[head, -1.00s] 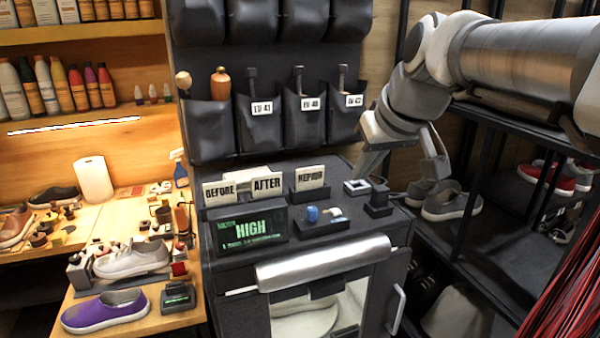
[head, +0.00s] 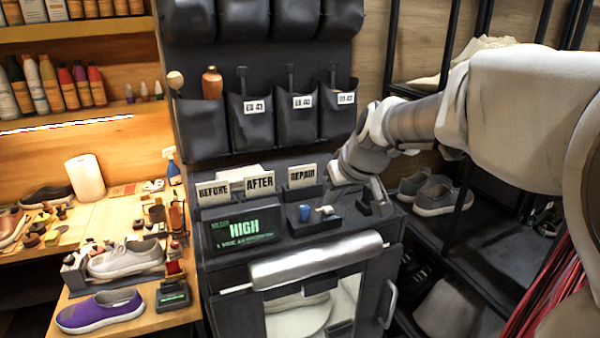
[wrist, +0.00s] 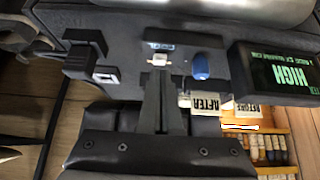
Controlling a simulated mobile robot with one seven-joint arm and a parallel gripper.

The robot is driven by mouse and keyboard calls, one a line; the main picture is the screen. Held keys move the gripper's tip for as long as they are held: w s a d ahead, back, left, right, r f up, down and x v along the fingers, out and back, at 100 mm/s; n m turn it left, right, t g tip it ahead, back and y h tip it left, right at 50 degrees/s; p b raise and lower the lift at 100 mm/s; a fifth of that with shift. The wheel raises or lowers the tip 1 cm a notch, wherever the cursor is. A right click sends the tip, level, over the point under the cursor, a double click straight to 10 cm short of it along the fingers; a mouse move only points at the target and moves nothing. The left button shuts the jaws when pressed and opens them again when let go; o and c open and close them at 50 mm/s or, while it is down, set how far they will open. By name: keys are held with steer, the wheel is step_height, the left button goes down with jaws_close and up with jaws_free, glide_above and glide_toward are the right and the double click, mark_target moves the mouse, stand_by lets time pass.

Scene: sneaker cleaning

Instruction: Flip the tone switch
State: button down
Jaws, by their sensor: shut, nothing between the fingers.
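The likely tone switch is a small pale toggle (head: 326,210) on a dark panel on top of the black cabinet, beside a blue knob (head: 305,212). In the wrist view the pale toggle (wrist: 160,60) sits just beyond my fingertips, with the blue knob (wrist: 201,66) to its right. My gripper (wrist: 160,78) is shut and empty, its fingers together and pointing at the toggle. I cannot tell whether they touch. A lit display (head: 241,228) reads HIGH in green.
BEFORE, AFTER and REPAIR cards (head: 260,184) stand behind the panel. A black post (wrist: 85,45) and a small white-topped block (wrist: 106,76) stand beside it. A metal roll (head: 316,260) lies along the cabinet front. Grey shoes (head: 436,192) sit on the right shelf.

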mark_target(329, 213)
steer(key=shift+f, duration=0.55)
steer(key=shift+s, duration=0.1)
steer(key=shift+f, duration=0.1)
steer(key=b, duration=0.2)
steer(key=shift+f+b, duration=0.35)
steer(key=b, duration=0.2)
steer(key=t+b, duration=0.1)
steer(key=b, duration=0.2)
steer(key=shift+s+d+f+t+y, duration=0.1)
steer(key=shift+s+f+t+y, duration=0.2)
steer(key=shift+f, duration=0.05)
steer(key=shift+f+b, duration=0.15)
steer(key=shift+b, duration=1)
steer(key=t+b, duration=0.1)
steer(key=b, duration=0.6)
steer(key=shift+s+f+t+y, duration=0.25)
steer(key=shift+f+t+y, duration=0.05)
steer(key=shift+t, duration=0.1)
steer(key=shift+s+d+b, duration=0.1)
steer(key=shift+b, duration=0.5)
steer(key=shift+r, duration=0.15)
